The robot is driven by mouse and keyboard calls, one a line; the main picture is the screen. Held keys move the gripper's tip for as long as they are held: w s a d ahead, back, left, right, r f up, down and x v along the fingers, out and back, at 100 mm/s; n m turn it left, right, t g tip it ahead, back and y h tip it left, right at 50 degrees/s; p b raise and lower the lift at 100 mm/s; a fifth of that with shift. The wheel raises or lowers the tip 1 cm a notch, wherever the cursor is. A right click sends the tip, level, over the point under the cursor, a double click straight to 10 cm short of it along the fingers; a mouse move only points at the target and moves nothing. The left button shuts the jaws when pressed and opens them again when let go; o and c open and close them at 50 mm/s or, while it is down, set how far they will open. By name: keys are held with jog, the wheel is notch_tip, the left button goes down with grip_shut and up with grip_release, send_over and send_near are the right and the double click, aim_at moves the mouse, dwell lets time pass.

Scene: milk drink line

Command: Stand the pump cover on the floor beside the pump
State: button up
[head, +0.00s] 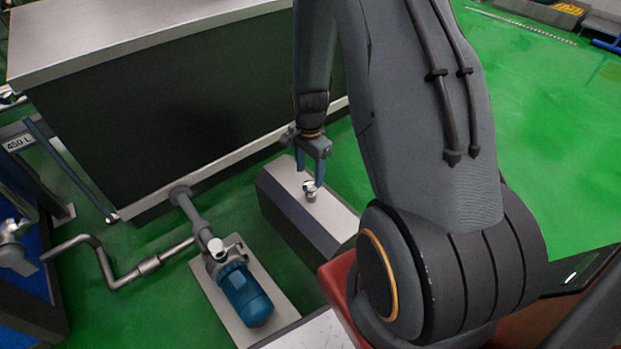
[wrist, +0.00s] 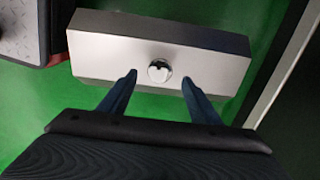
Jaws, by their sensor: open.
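The pump cover (head: 290,188) is a long grey box with a round metal knob (head: 310,187) on its top. It stands on the green floor to the right of the blue pump (head: 246,292), with a strip of floor between them. In the wrist view the cover (wrist: 110,48) lies ahead of the fingers, and its shiny knob (wrist: 159,70) sits between and just beyond the fingertips. My gripper (head: 317,180) is open above the cover, close to the knob. In the wrist view my gripper (wrist: 160,78) has both blue fingers apart, with nothing held.
The pump is on a pale base plate (head: 282,302) with a grey pipe (head: 106,262) running left. A dark cabinet with a light top (head: 120,38) stands behind the cover. Open green floor (head: 545,130) lies to the right.

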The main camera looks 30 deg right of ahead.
notch_tip(320, 180, up, 6)
jog(key=p, duration=0.2)
jog(key=s+a+r+n, duration=0.3)
jog(key=a+r+n, duration=0.25)
jog(key=a, duration=0.45)
jog(key=s+a+r+n, duration=0.3)
jog(key=a+r+n, duration=0.2)
jog(key=a+r, duration=0.3)
jog(key=s+a+r+n, duration=0.3)
jog(key=s+a+n, duration=0.3)
jog(key=s, duration=0.2)
jog(key=s+a+r+n, duration=0.4)
jog(key=s+a+n, duration=0.2)
jog(key=s, duration=0.3)
jog(key=shift+s+a+r+y, duration=0.15)
jog(key=shift+a+y, duration=0.15)
jog(key=shift+a, duration=0.25)
